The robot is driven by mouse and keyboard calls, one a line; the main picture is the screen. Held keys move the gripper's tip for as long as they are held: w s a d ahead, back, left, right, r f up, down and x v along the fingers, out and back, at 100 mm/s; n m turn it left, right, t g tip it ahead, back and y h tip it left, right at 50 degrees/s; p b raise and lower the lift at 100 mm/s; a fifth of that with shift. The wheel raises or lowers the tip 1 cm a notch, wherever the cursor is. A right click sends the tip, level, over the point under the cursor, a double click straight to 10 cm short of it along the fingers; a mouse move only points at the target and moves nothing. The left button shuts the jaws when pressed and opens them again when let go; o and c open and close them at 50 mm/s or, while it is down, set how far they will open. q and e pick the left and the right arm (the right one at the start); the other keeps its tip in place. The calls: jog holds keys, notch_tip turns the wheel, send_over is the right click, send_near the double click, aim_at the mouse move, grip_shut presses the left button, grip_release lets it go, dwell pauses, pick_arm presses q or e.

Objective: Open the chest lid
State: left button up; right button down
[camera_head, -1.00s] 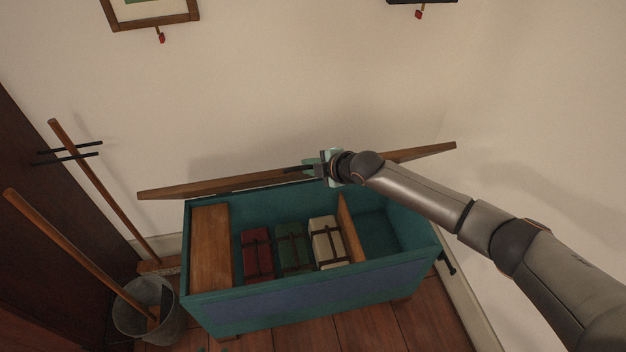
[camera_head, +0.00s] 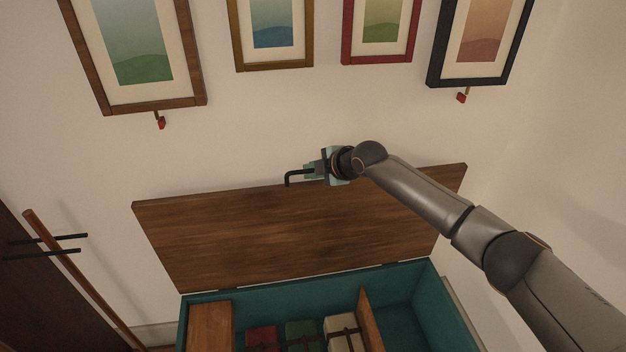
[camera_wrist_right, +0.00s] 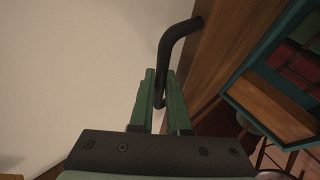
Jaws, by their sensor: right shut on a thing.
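The teal chest (camera_head: 435,288) stands against the wall, its front cut off below in the head view. Its brown wooden lid (camera_head: 270,240) is raised, hinged at the back rim, its inner face toward me. A black bar handle (camera_head: 288,177) is at the lid's top edge. My right gripper (camera_head: 314,169) is shut on this handle. In the right wrist view the green fingers (camera_wrist_right: 162,103) are around the black handle (camera_wrist_right: 177,38), beside the wooden lid (camera_wrist_right: 238,38). My left gripper is not in view.
Red, green and cream bundles (camera_head: 340,325) lie inside the chest between wooden parts. Framed pictures (camera_head: 272,35) hang on the wall above the lid. A wooden pole (camera_head: 75,270) stands at the left by black pegs.

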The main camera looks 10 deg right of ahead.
jog(key=shift+w, duration=0.5)
jog(key=c, duration=0.9)
grip_release()
jog(key=shift+f, duration=0.1)
jog(key=shift+s, duration=0.1)
jog(key=shift+s+d+r, duration=0.25)
jog(key=shift+s+r, duration=0.05)
jog(key=shift+r, duration=0.05)
jog(key=v, duration=1.1)
jog(key=shift+s+r+p, duration=0.15)
jog(key=shift+r+p, duration=0.1)
jog(key=shift+p, duration=0.05)
